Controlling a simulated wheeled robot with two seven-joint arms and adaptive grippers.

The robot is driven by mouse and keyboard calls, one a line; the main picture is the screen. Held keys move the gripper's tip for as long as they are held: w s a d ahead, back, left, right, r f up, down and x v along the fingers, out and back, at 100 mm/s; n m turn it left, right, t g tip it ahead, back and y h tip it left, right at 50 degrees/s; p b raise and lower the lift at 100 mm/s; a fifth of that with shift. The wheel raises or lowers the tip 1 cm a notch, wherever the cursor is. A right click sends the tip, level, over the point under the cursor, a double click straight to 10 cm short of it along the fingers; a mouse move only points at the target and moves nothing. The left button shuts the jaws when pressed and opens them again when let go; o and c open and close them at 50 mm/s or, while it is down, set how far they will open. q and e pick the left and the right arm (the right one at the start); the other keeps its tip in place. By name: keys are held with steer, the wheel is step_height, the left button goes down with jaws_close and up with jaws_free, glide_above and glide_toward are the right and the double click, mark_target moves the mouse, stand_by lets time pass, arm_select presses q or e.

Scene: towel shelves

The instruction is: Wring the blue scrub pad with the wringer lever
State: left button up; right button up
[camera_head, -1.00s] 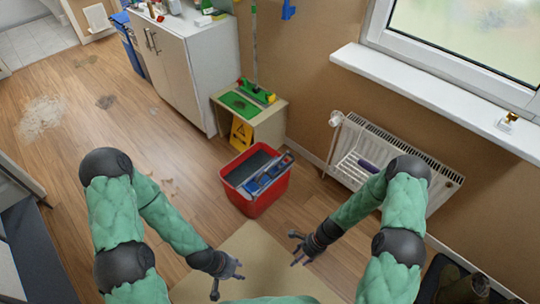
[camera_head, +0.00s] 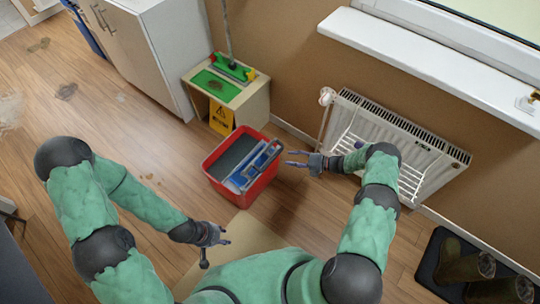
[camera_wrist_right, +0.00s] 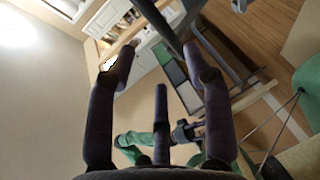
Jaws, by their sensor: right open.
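The red bucket (camera_head: 214,182) stands on the floor in the middle of the head view. A grey and blue wringer (camera_head: 252,166) sits in its right part; I cannot make out the lever apart from it. Blue shows in the wringer, but I cannot tell whether it is the scrub pad. My right gripper (camera_head: 293,160) is open and empty, just right of the bucket and apart from it. Its spread fingers fill the right wrist view (camera_wrist_right: 160,85). My left gripper (camera_head: 216,243) is open and empty, below and in front of the bucket.
A low bench (camera_head: 250,105) with a green pad and green mop head stands behind the bucket, a yellow sign (camera_head: 221,118) before it. A radiator (camera_head: 400,135) with a white rack is at right, partly hidden by my right arm.

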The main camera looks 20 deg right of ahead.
mark_target(274, 159)
steer(key=b+x, duration=0.2)
steer(key=x, duration=0.7)
steer(key=shift+a, duration=0.25)
steer(key=shift+c, duration=0.3)
jaws_close()
